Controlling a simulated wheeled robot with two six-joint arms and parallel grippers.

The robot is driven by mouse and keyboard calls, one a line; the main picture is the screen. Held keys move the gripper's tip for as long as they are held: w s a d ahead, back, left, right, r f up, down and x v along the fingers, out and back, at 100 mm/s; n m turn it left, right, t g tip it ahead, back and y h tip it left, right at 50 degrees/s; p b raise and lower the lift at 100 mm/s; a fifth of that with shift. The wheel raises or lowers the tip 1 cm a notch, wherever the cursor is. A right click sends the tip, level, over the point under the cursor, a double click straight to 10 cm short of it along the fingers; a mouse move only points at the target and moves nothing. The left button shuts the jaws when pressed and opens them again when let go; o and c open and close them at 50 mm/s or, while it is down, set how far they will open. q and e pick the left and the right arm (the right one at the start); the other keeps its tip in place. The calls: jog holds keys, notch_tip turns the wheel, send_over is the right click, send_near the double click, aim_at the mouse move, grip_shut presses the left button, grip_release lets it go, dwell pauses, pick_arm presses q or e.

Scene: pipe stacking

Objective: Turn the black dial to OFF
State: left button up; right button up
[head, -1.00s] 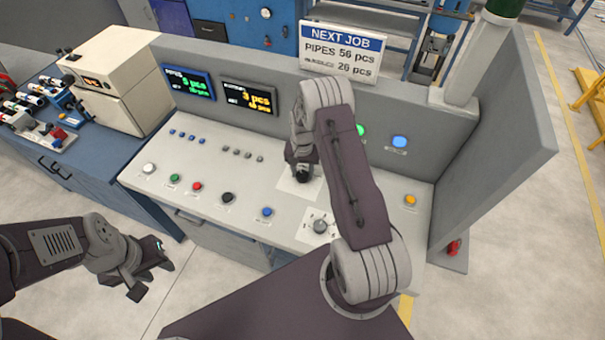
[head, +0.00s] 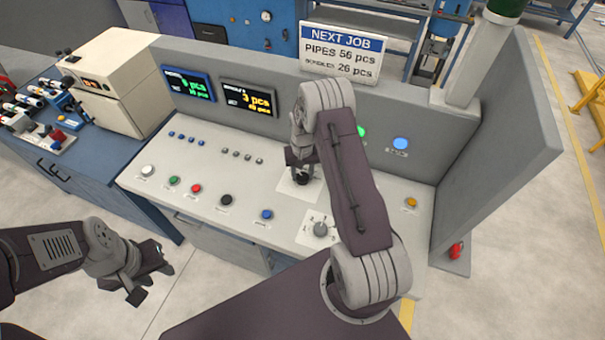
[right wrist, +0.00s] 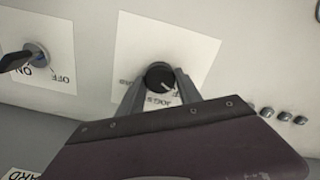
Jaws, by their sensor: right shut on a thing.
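The black dial (right wrist: 160,75) sits on a white label plate (right wrist: 200,50) on the console. A pale pointer line shows on its face. Part of the plate's lettering is hidden by my gripper. My right gripper (right wrist: 158,82) is shut on the dial, with one finger on each side of it. In the head view the dial (head: 303,179) shows just below the right gripper (head: 301,165), partly hidden by it. My left gripper (head: 150,280) hangs over the floor to the left of the console, with its fingers apart and nothing between them.
A key switch (right wrist: 35,52) with ON and OFF lettering is beside the dial plate. A grey selector knob (head: 320,229) sits nearer the console's front edge. Push buttons, such as a blue one (head: 267,214), line the panel. A grey wall (head: 400,130) stands behind.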

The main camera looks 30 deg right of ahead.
aim_at(303, 176)
jog(key=o, duration=1.4)
jog(key=shift+c, duration=0.2)
jog(key=shift+r, duration=0.1)
notch_tip(303, 176, up, 8)
jog(key=shift+f+b, duration=0.1)
jog(key=shift+b, duration=0.95)
jog(key=shift+r, duration=0.55)
